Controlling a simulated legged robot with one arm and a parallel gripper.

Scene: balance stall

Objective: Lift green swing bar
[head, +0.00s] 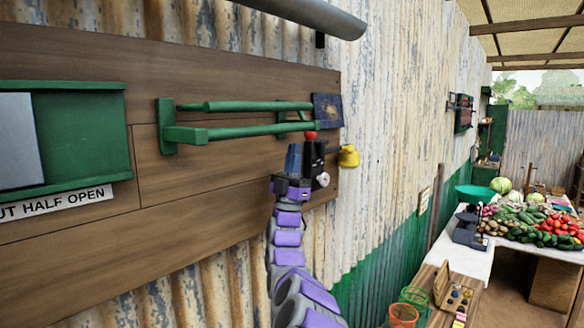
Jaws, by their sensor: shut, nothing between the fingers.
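The green swing bar (225,132) runs sideways along the wooden board, out from a green bracket (167,127) at its left. A second green bar (245,106) runs just above and behind it. A red knob (310,135) shows at the bar's right end, right above my gripper. My gripper (303,152) is shut and empty, pointing up just below the right end of the bar. Whether its tips touch the bar or the knob I cannot tell. My gripper and wrist hide a small part of the board.
A green sliding shutter (85,145) is at the left of the board (70,58). A dark blue plate (327,110) and a yellow piece (348,157) sit near its right edge. A grey tube (305,14) juts overhead. A vegetable table (486,262) stands at right.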

